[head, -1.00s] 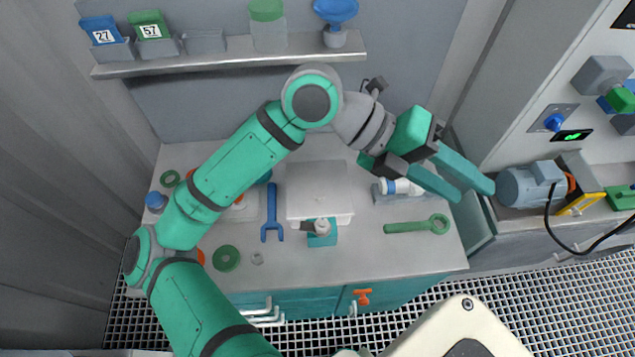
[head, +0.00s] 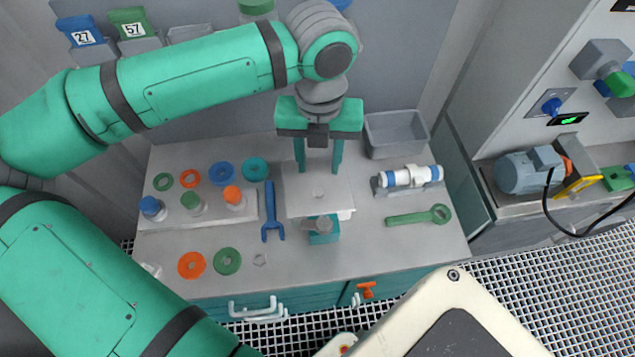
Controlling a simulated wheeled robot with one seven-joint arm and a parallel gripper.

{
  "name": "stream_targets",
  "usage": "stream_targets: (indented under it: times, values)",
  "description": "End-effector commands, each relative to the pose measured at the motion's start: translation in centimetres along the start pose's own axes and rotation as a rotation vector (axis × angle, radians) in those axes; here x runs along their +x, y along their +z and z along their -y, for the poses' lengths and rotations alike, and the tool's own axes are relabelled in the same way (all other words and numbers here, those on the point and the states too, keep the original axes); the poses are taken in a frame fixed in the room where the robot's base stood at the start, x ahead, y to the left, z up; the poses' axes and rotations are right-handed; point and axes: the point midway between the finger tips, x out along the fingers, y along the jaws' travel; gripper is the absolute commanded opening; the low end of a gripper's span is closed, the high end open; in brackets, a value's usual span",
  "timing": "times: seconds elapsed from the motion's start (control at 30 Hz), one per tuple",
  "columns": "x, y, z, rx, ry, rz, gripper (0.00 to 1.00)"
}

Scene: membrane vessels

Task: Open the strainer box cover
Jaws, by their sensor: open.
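The strainer box has a flat light-grey cover (head: 304,204) with a small round knob (head: 319,194) on its top. The cover lies level on the box in the head view, and a little of the white box side (head: 346,214) shows under its front right edge. A teal block with a grey latch-like part (head: 322,236) sits at the front of the box. My gripper (head: 318,171) points down over the back part of the cover, fingers spread apart, with nothing between them. Whether the fingertips touch the cover cannot be told.
A blue wrench (head: 271,212) lies left of the box. A white, blue-ended cylinder (head: 408,177) and a green wrench (head: 420,216) lie to the right. A grey bin (head: 396,132) stands behind. Coloured rings and capped bottles (head: 193,202) are at left. The front middle worktop is fairly clear.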

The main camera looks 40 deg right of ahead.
Motion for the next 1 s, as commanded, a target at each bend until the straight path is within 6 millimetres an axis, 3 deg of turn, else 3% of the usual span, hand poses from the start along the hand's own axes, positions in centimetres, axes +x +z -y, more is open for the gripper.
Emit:
stream_targets:
  times: [0.5,0.7,1.0]
  values:
    - [8.3,-0.1,0.2,0.002,-0.006,-0.003,0.4]
    - [9.7,-0.1,0.2,0.002,-0.005,-0.002,0.4]
    - [9.9,-0.1,0.1,0.001,-0.004,-0.001,0.4]
